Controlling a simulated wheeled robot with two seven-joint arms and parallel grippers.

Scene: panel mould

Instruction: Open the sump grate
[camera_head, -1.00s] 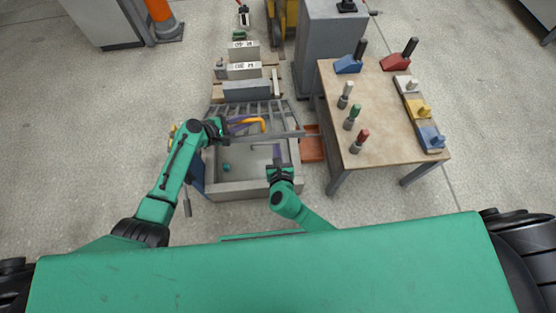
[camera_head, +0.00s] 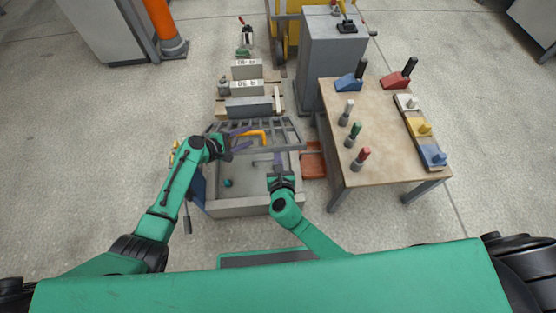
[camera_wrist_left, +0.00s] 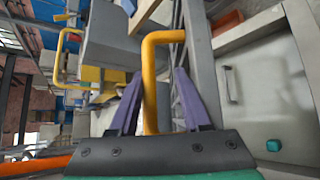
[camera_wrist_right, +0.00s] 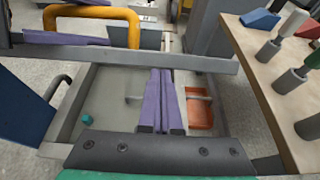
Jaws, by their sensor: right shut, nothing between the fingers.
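The barred sump grate (camera_head: 285,131) is tilted up over the light grey sump box (camera_head: 240,208). Its front bar (camera_wrist_right: 200,62) crosses above the pit in the right wrist view. A yellow-orange handle (camera_head: 262,135) stands on the grate. My left gripper (camera_head: 240,140) is at that handle. In the left wrist view, its purple fingers (camera_wrist_left: 160,85) stand apart on either side of the handle (camera_wrist_left: 151,75), with a gap on the right. My right gripper (camera_head: 278,160) is shut and empty, over the pit near the front bar; its fingers (camera_wrist_right: 161,72) lie together.
A small teal block (camera_head: 228,183) lies in the pit. A red-orange tray (camera_head: 313,163) is right of the box. A wooden table (camera_head: 385,130) with tools stands further right. Grey blocks (camera_head: 249,106) and a cabinet (camera_head: 330,65) stand behind. A blue panel (camera_wrist_right: 25,105) is left.

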